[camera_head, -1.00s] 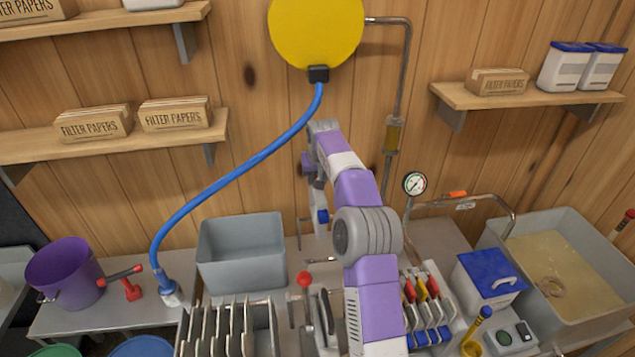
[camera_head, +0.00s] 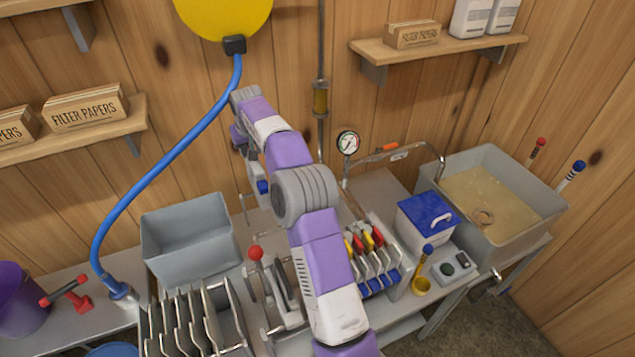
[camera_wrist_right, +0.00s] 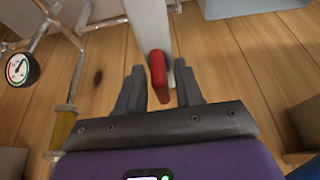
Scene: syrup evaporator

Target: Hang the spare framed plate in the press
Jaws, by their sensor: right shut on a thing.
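My right gripper (camera_wrist_right: 159,84) is shut around the red handle of a pale framed plate (camera_wrist_right: 150,22) in the right wrist view. In the head view my right arm reaches up past the benches, and the gripper (camera_head: 240,145) is held in front of the wood wall. The plate shows there only in part, with a blue end (camera_head: 263,187) below the gripper. The press (camera_head: 372,258) stands right of my arm with several plates, red, yellow and white handles and blue ends. My arm hides its left side. My left gripper is in no view.
A rack of grey plates (camera_head: 182,325) and a lever with a red knob (camera_head: 255,254) stand left of my arm. A grey bin (camera_head: 190,240) is behind. A gauge (camera_head: 348,143), blue-lidded box (camera_head: 425,215) and tub (camera_head: 500,190) lie right.

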